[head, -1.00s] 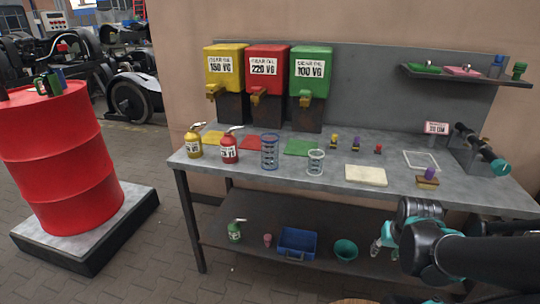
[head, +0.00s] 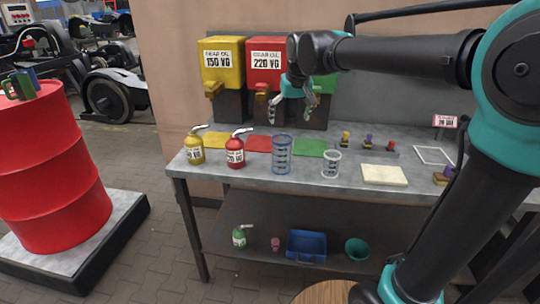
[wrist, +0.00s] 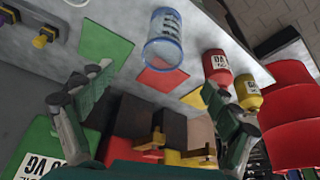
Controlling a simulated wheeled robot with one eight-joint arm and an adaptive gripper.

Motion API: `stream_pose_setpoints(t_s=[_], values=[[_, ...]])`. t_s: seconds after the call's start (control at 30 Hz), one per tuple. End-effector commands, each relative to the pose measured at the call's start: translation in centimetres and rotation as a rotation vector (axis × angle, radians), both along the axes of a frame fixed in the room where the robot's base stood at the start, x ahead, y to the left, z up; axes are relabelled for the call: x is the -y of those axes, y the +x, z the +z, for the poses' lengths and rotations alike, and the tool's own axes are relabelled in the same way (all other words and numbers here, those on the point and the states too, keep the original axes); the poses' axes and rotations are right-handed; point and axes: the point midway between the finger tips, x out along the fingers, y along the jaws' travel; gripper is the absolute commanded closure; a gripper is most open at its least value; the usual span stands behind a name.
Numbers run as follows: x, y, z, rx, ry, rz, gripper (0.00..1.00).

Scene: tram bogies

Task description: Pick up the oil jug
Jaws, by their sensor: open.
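No label in view reads "oil jug". A tall clear cylindrical jug with blue rims and level bands (head: 281,155) stands upright on the bench; it also shows in the wrist view (wrist: 165,38). A shorter clear ringed vessel (head: 330,163) stands to its right. A red oil can with a spout (head: 235,152) and a yellow one (head: 194,149) stand to its left. A green can (head: 239,237) is on the lower shelf. My gripper (head: 292,108) is open and empty above the back of the bench, in front of the dispensers. Its fingers are spread in the wrist view (wrist: 158,80).
Yellow (head: 223,66), red (head: 264,64) and green (head: 325,84) oil dispensers stand at the back; my arm partly hides the green one. A pale pad (head: 384,175) lies on the bench. A blue bin (head: 306,246) is below. A red barrel (head: 50,170) stands left.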

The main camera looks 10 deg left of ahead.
Motion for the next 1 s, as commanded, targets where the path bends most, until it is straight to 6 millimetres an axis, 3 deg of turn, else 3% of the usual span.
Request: stream_pose_setpoints(t_s=[0.17,0.63,1.0], values=[[-0.7,0.8,-1.2,0.000,-0.001,0.004,0.11],[-1.8,4.0,-9.4,0.001,0.000,0.003,0.11],[-2.3,5.2,-12.2,0.000,0.000,0.003,0.11]])
